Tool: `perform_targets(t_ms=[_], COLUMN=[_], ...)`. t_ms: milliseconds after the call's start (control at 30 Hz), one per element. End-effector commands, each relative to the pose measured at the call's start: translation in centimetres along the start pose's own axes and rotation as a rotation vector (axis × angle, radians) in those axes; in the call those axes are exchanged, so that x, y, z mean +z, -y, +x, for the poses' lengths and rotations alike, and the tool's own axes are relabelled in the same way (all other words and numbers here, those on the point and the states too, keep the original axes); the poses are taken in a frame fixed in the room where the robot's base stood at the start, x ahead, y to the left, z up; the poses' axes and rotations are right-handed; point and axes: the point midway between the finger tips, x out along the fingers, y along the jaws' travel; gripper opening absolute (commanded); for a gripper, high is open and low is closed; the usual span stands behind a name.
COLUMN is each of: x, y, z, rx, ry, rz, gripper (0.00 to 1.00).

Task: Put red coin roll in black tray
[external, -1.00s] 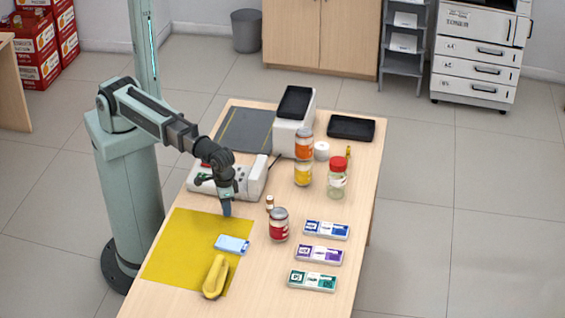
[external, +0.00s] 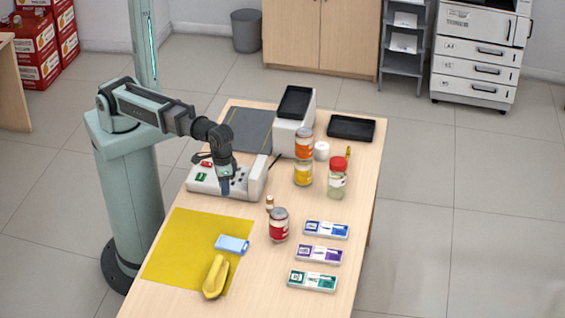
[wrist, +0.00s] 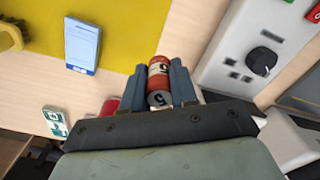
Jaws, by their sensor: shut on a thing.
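The red coin roll (wrist: 159,75) shows in the wrist view, red with a pale band and a greyish end. It sits between the two blue fingers of my gripper (wrist: 160,88), which is shut on it. In the external view my gripper (external: 225,189) points down, in front of the white counter machine; the roll cannot be made out there. The black tray (external: 351,128) lies at the far right of the counter, well apart from my gripper.
The white machine (external: 250,181) is close to my gripper. Stacked orange and yellow cans (external: 303,145), a red-lidded jar (external: 337,181) and a white roll (external: 321,150) stand toward the tray. A yellow mat (external: 190,245) lies front left.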

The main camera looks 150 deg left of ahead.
Motion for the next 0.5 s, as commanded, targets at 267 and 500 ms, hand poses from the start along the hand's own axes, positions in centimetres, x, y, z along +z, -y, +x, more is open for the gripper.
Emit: perform_targets(t_ms=[267, 500], x=[-0.1, -0.1], y=[-0.2, -0.2], z=[-4.3, -10.5], rx=[0.004, 0.004], ry=[-0.002, -0.003], rz=[0.000, 0.000], gripper=[0.00, 0.00])
